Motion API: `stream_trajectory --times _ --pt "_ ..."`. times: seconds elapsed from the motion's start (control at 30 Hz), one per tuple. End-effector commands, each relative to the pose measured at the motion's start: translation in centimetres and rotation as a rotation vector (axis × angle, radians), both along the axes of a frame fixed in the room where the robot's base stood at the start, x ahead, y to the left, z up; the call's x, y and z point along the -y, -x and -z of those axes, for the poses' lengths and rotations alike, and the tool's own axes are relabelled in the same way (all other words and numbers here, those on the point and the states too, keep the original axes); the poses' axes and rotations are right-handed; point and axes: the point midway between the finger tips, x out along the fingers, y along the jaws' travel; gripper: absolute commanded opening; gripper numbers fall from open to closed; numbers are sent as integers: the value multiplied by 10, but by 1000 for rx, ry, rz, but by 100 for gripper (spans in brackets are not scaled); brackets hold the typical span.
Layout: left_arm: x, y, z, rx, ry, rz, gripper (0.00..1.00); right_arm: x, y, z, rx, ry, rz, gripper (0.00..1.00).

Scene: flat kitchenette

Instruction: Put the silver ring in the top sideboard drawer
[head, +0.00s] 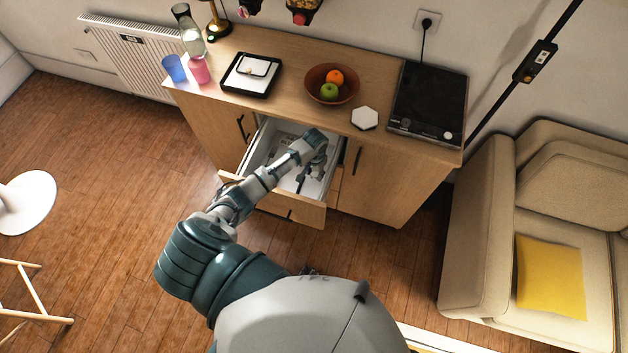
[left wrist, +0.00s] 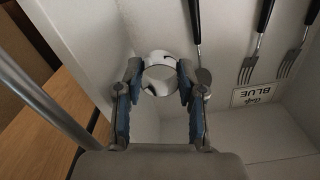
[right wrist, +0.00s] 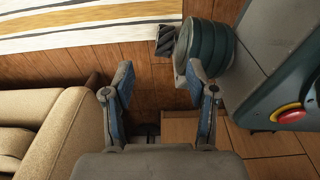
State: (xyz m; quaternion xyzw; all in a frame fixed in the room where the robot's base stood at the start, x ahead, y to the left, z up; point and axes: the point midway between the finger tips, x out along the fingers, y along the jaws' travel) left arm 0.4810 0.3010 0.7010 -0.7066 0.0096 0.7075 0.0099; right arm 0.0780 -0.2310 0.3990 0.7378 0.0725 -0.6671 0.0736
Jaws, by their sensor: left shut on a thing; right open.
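The silver ring (left wrist: 160,74) is between the fingertips of my left gripper (left wrist: 158,82), which is shut on it, in the left wrist view. The open top sideboard drawer (head: 267,200) is pulled out from the wooden sideboard (head: 385,180) in the head view. My left gripper (head: 305,182) reaches down inside this drawer, and the ring is too small to make out there. In the left wrist view the ring is over the white drawer interior (left wrist: 225,120); I cannot tell if it touches the bottom. My right gripper (right wrist: 160,105) is open and empty, away from the drawer.
The drawer holds several utensils, among them a fork (left wrist: 248,68), and a label reading BLUE (left wrist: 257,94). On the sideboard top are a black tray (head: 250,75), a fruit bowl (head: 332,84), a white hexagonal item (head: 364,118) and a hob (head: 428,100). A sofa (head: 478,215) stands right.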

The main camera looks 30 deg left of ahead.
Motion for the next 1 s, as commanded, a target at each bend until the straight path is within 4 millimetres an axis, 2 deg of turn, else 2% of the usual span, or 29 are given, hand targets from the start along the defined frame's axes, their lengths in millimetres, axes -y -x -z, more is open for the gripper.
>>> stream_trajectory --times 0.03,0.23,0.43,0.83,0.87,0.9,1.0 --pt "0 0 11 -1 0 -1 15 -1 -5 1 2 -1 1 57" --pt "0 0 29 0 1 0 15 -4 -17 -4 9 -1 2 57" --pt "0 0 61 -2 1 -1 15 -8 -39 -12 18 -2 5 57" --pt "0 0 67 1 1 0 15 -9 -44 -16 19 -3 6 57" --pt "0 0 67 1 1 0 41 -9 -45 -17 20 -3 6 57" --pt "0 0 67 1 1 0 49 -9 -46 -17 20 -3 6 57" --pt "0 0 67 1 1 0 49 -9 -46 -17 20 -3 6 57"
